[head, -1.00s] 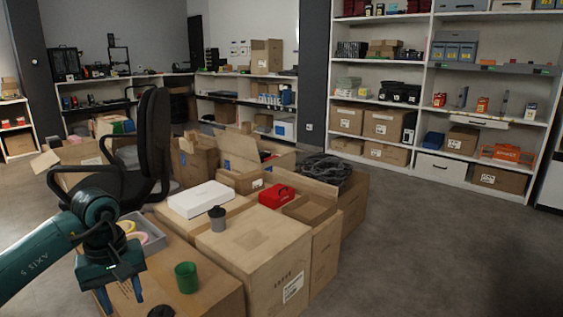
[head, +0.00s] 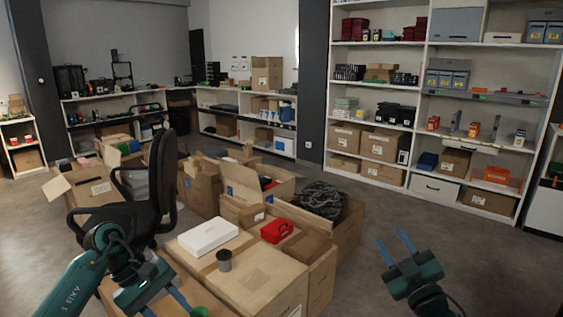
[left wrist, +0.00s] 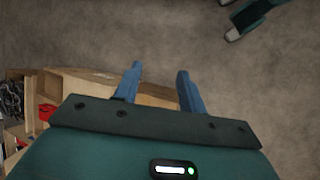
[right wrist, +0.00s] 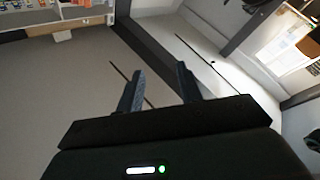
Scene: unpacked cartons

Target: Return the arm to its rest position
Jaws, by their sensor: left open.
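My left gripper (head: 166,308) is low at the left in the head view, its blue fingers apart, beside the cartons' near edge. In the left wrist view, my left gripper (left wrist: 160,72) is open and nothing shows between its fingers. My right gripper (head: 391,237) is raised over bare floor at the right in the head view, fingers spread and empty. In the right wrist view, my right gripper (right wrist: 160,75) also has its fingers apart, with floor and wall behind.
A large carton (head: 258,283) bears a white box (head: 208,236), a dark grey cup (head: 224,260) and a red case (head: 276,230). A green cup (head: 200,312) is cut off at the bottom. A black chair (head: 162,180) stands behind my left arm. Floor (head: 470,255) is clear at the right.

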